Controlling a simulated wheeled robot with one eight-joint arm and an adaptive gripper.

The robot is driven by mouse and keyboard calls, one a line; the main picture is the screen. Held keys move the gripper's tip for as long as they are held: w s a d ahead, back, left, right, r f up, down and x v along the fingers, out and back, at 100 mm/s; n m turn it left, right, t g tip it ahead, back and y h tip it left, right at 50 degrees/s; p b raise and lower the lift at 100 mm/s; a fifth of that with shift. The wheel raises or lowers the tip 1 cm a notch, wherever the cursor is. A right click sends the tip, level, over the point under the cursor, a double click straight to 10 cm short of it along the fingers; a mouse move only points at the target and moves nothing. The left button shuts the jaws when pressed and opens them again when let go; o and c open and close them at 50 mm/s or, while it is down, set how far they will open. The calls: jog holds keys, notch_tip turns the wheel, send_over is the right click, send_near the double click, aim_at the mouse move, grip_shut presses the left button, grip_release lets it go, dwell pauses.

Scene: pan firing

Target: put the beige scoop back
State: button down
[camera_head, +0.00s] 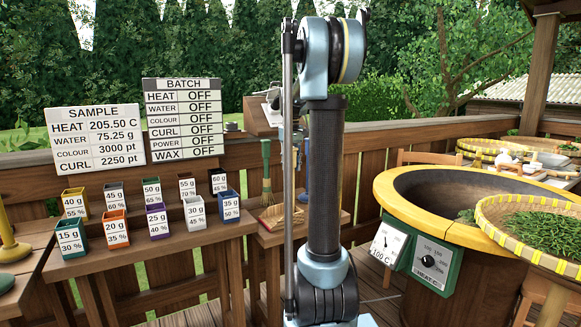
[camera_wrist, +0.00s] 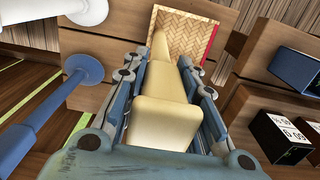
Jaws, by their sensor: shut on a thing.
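In the wrist view the beige scoop (camera_wrist: 168,112) lies between the two fingers of my gripper (camera_wrist: 163,64). The gripper is shut on it, with a finger along each side. The scoop's narrower far end points toward a woven tray (camera_wrist: 187,28) with a red edge. The far end overlaps the tray in the picture; I cannot tell whether they touch. In the head view the woven tray (camera_head: 277,213) sits on a small wooden stand, partly hidden by my arm. My gripper and the scoop cannot be made out there.
Several labelled weight boxes (camera_head: 116,226) stand on stepped shelves at the left. A large yellow-rimmed pan (camera_head: 399,216) and a basket of green leaves (camera_head: 538,228) are at the right.

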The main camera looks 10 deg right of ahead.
jog(key=c, duration=1.3)
grip_release()
notch_tip(320, 180, up, 12)
jog(key=shift+w, duration=0.1)
jog(key=s+a+f+m+t, duration=0.1)
jog(key=s+a+f, duration=0.1)
jog(key=s+f, duration=1.4)
jog(key=s+a+f+m+t, duration=0.1)
jog(key=s+a+f+m, duration=0.1)
jog(key=s+f, duration=1.4)
jog(key=s+a, duration=0.1)
jog(key=s, duration=0.4)
jog(key=shift+t, duration=0.3)
